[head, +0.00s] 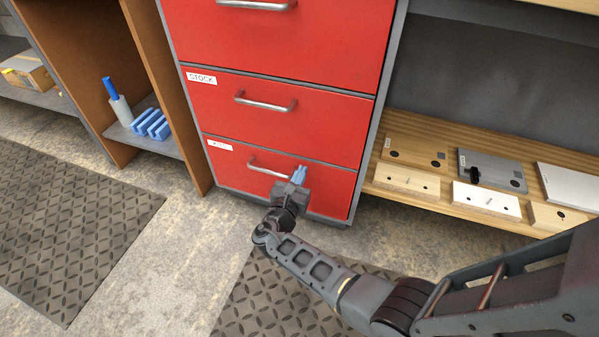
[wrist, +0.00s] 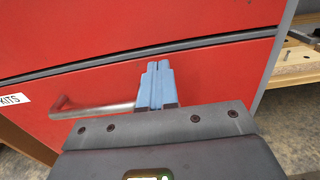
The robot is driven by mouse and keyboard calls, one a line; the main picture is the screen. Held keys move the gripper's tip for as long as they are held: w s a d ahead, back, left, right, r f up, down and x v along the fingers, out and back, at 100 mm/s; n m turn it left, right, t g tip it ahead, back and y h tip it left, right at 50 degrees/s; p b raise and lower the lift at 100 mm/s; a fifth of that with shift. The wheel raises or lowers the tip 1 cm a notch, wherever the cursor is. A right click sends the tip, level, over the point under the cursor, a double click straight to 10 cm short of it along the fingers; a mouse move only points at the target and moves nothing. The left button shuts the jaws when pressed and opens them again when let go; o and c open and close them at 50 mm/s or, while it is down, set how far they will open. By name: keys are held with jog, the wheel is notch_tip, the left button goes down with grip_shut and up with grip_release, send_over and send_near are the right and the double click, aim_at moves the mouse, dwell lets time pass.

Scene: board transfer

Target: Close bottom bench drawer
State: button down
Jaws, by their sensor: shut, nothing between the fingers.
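The bottom bench drawer (head: 235,168) has a red front with a white label and a silver bar handle (head: 262,168). In the head view its front looks about level with the drawer above. In the wrist view the drawer front (wrist: 215,75) fills most of the picture, with a dark gap along its top edge and a label reading KITS (wrist: 11,99). My gripper (head: 299,174) is shut and empty, its blue fingertips (wrist: 157,69) at the handle's right end. I cannot tell whether they touch the drawer front. They hide part of the handle (wrist: 95,110).
The STOCK drawer (head: 285,120) above looks shut. A wooden shelf (head: 425,200) with several boards stands to the right. An open wooden cubby (head: 165,145) with blue parts is on the left. Dark floor mats (head: 75,235) lie in front.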

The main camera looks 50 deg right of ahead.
jog(key=p+v, duration=0.2)
jog(key=v, duration=1)
jog(key=shift+p, duration=0.35)
